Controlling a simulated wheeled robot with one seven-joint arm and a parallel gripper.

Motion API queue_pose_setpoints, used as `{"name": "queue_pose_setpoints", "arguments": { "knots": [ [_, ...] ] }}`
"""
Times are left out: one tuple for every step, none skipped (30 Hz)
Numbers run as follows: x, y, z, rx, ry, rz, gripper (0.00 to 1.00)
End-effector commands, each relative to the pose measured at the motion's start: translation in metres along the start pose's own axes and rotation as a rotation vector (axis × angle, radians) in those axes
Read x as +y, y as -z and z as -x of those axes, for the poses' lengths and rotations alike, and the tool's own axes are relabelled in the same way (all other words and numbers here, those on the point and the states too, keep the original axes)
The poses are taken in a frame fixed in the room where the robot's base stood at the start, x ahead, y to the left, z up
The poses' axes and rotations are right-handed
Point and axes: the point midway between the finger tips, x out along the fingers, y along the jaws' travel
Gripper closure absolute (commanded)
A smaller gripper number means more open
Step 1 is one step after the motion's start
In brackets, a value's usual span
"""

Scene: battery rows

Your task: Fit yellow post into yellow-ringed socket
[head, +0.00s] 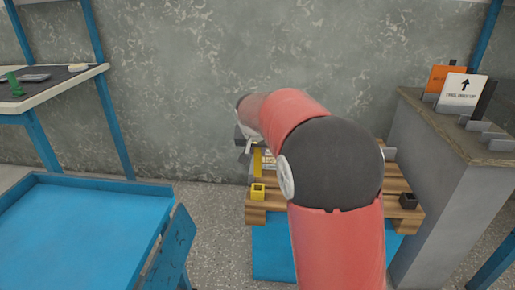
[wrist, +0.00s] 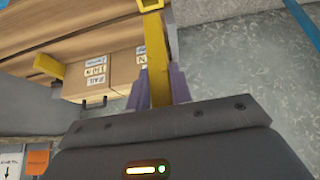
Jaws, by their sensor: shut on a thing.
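The yellow post (head: 257,162) is held upright in the head view, with its lower end a little above the yellow-ringed socket (head: 258,191) in the picture. In the wrist view, the yellow post (wrist: 157,60) stands between the fingers of my gripper (wrist: 160,90), which are shut on it. Its far end overlaps the yellow-ringed socket (wrist: 150,5) at the top edge; I cannot tell whether they touch. In the head view my gripper (head: 251,148) is partly hidden behind my red arm.
The socket sits at the left of a slatted wooden platform (head: 254,215); a black socket (head: 408,201) is at its right. Labelled cartons (wrist: 122,73) stand on the platform. A grey cabinet (head: 440,190) is at right, a blue-framed table (head: 85,235) at left, and a wall behind.

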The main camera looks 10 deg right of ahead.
Motion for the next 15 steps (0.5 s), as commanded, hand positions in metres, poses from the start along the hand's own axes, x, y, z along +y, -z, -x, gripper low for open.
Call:
{"name": "queue_pose_setpoints", "arguments": {
  "knots": [
    [0.000,-0.005,-0.008,0.000,0.000,0.000,1.00],
    [0.000,-0.007,-0.011,0.000,0.000,0.000,1.00],
    [0.000,-0.009,-0.014,0.000,0.000,0.000,1.00],
    [0.000,-0.010,-0.017,0.000,0.000,0.000,1.00],
    [0.000,-0.012,-0.019,0.000,0.000,0.000,1.00],
    [0.000,-0.014,-0.022,0.000,0.000,0.000,1.00],
    [0.000,-0.016,-0.025,0.000,0.000,0.000,1.00],
    [0.000,-0.017,-0.027,0.000,0.000,0.000,1.00],
    [0.000,-0.019,-0.029,0.000,0.000,0.000,1.00],
    [0.000,-0.020,-0.031,-0.001,0.000,0.000,1.00],
    [0.000,-0.021,-0.033,-0.001,0.000,0.000,1.00],
    [0.000,-0.021,-0.034,-0.001,0.000,0.000,1.00],
    [0.000,-0.022,-0.035,-0.001,0.000,0.000,1.00],
    [0.000,-0.022,-0.035,-0.001,-0.001,0.000,1.00],
    [0.000,-0.023,-0.036,-0.001,0.000,0.000,1.00]
  ]
}}
